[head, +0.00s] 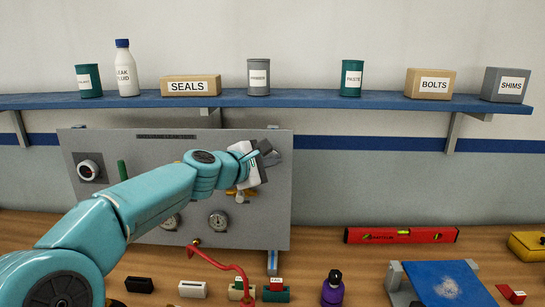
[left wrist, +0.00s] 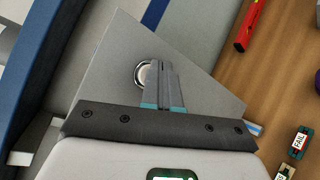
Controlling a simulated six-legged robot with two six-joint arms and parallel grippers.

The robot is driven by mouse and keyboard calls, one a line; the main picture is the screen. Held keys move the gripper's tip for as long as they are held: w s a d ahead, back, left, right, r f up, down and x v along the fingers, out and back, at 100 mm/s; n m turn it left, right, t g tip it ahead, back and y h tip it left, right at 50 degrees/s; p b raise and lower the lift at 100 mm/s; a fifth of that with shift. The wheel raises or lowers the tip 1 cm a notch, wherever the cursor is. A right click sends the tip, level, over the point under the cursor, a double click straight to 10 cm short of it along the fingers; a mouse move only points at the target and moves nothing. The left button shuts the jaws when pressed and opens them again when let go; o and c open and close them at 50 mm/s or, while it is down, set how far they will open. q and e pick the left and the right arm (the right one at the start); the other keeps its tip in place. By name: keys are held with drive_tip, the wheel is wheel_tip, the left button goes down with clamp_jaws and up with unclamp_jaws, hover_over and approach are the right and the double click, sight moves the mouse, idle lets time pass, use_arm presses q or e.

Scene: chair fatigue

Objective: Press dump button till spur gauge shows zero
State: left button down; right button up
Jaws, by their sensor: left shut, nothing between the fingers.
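The grey test panel (head: 250,225) stands at the back of the bench. My left gripper (head: 270,153) is at the panel's upper right part, shut and empty. In the left wrist view its closed fingers (left wrist: 158,68) point at the panel face beside a round, silver-ringed button (left wrist: 141,76) and partly cover it. I cannot tell whether they touch it. In the head view my gripper hides that button. Two round gauges (head: 218,221) (head: 171,222) sit low on the panel; their labels and needles are too small to read. My right gripper is not in view.
A yellow handle (head: 250,191) is just below my left gripper. A blue shelf (head: 330,101) with cans and boxes is above.

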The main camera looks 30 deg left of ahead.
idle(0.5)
use_arm(q)
drive_tip(key=shift+s+d, duration=0.4)
drive_tip(key=shift+s, duration=0.2)
drive_tip(key=shift+s+d+b, duration=0.2)
drive_tip(key=shift+s+d, duration=0.25)
drive_tip(key=shift+s, duration=0.25)
drive_tip(key=shift+s+d+b, duration=0.15)
drive_tip(key=shift+s+d, duration=0.25)
drive_tip(key=shift+s, duration=0.35)
drive_tip(key=shift+s+d+b, duration=0.2)
drive_tip(key=shift+s+d, duration=0.25)
drive_tip(key=shift+s, duration=0.25)
